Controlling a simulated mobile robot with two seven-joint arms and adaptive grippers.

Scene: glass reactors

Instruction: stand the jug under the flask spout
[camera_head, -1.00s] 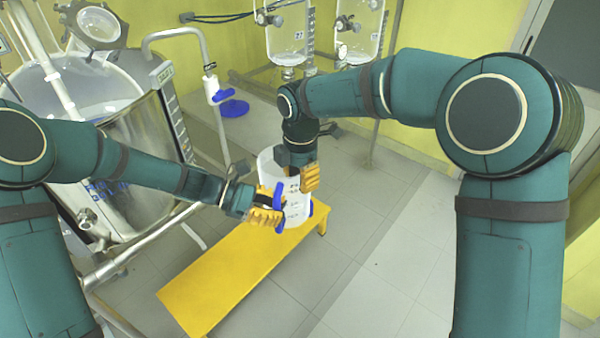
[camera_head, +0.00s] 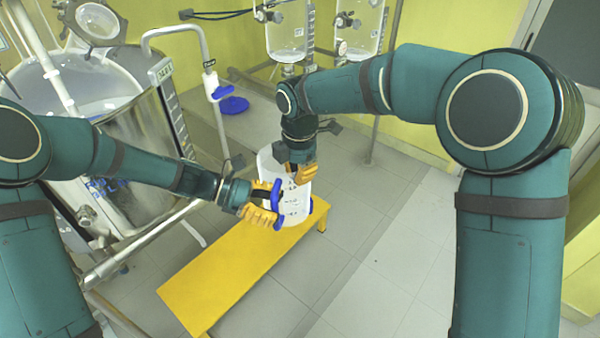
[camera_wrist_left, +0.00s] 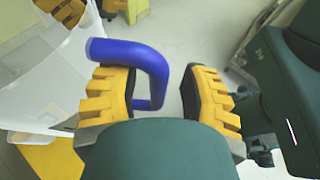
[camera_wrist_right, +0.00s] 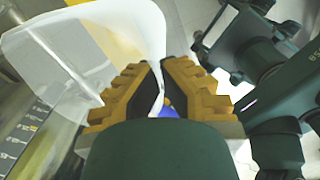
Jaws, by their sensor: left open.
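The jug (camera_head: 294,202) is a translucent white beaker with dark markings and a blue handle (camera_wrist_left: 140,55). It looks upright at the far end of the yellow bench; I cannot tell if it touches the bench. My left gripper (camera_head: 264,204) is open, its fingers on either side of the handle, as the left wrist view (camera_wrist_left: 160,95) shows. My right gripper (camera_head: 302,170) is at the jug's rim. In the right wrist view its fingers (camera_wrist_right: 162,90) are closed on the jug's wall (camera_wrist_right: 130,35). Two glass flasks (camera_head: 288,35) (camera_head: 360,28) hang at the back, with fittings beneath.
The low yellow bench (camera_head: 225,275) stands on the tiled floor. A large steel and glass reactor (camera_head: 140,135) fills the left, with pipes near my left arm. The floor at right (camera_head: 400,250) is clear.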

